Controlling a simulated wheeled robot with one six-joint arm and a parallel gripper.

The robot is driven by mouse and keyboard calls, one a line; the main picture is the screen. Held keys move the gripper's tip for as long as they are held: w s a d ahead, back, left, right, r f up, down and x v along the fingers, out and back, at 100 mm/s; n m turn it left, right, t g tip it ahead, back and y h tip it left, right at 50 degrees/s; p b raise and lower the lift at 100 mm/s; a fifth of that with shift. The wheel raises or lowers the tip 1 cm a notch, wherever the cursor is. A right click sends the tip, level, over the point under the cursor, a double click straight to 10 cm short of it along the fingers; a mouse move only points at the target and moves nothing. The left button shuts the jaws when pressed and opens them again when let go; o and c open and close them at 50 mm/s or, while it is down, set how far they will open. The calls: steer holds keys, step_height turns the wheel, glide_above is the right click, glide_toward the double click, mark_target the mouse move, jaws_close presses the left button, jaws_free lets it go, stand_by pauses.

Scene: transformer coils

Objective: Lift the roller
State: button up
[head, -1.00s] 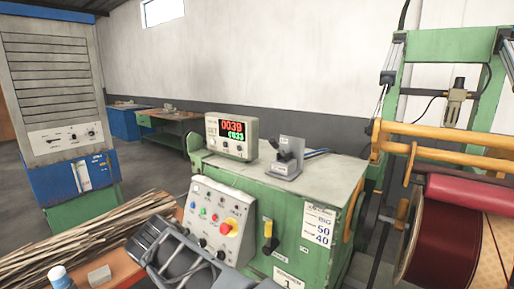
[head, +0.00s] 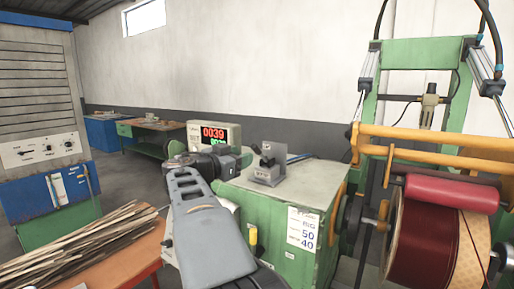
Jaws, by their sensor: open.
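The red roller (head: 452,194) lies across the top of the dark red coil (head: 425,243) at the right, below the orange bars of the green winding machine. It appears to rest on the coil or just over it. My gripper (head: 243,160) is at the end of my raised grey arm, in front of the control cabinet and well to the left of the roller. Its fingers are small and hard to make out, and nothing shows held in it.
The green control cabinet (head: 282,221) with a small lever box (head: 268,166) stands between my arm and the winding machine. An orange bar (head: 440,151) runs above the roller. A display box (head: 214,133) is behind my arm. An orange table (head: 135,268) with wooden strips is at left.

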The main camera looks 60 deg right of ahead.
mark_target(257, 151)
steer(key=d, duration=0.2)
steer(key=d+p, duration=0.1)
steer(key=d, duration=0.2)
steer(key=s+d+p, duration=0.1)
steer(key=d, duration=0.1)
steer(key=shift+d, duration=0.35)
jaws_close()
